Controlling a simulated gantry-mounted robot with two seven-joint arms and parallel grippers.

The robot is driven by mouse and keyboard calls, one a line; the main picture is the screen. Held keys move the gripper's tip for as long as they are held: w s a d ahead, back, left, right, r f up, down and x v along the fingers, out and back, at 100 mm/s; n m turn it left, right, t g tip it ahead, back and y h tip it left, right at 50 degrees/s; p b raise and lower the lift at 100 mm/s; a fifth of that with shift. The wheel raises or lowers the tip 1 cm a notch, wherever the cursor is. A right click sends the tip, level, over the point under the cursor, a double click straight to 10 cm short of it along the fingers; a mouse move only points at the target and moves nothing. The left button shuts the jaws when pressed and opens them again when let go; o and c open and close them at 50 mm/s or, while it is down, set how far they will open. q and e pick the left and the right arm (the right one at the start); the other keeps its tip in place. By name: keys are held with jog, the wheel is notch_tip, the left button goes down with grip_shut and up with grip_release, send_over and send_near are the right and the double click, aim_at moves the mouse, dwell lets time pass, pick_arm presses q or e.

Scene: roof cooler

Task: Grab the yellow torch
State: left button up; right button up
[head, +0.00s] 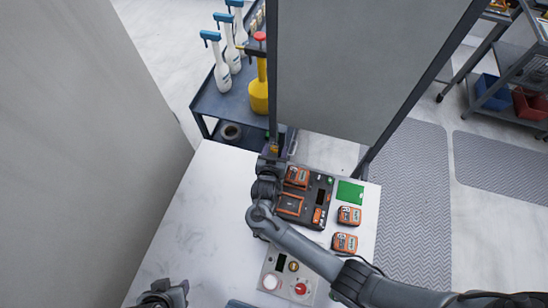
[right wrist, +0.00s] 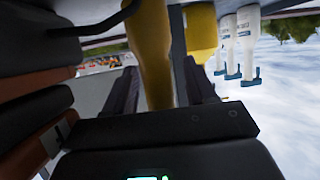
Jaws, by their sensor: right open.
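The yellow torch (right wrist: 151,55) stands out large in the right wrist view, as a yellow body between the two dark fingers of my right gripper (right wrist: 160,90). The fingers are open, with a gap visible on the right side of the torch. In the head view my right gripper (head: 273,152) is at the far edge of the white table, beside the black charger station, and only a small bit of yellow shows there. The torch's ends are cut off or hidden. My left gripper (head: 165,293) is at the bottom left, apart from everything; its fingers are unclear.
A black charger station (head: 318,190) with orange battery packs (head: 346,242) sits on the white table (head: 190,215). A blue cart (head: 230,105) behind holds white spray bottles (head: 220,68) and a yellow bottle (head: 259,95). A grey panel (head: 350,70) rises at the table's far edge.

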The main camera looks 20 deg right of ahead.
grip_shut()
dwell(0.4)
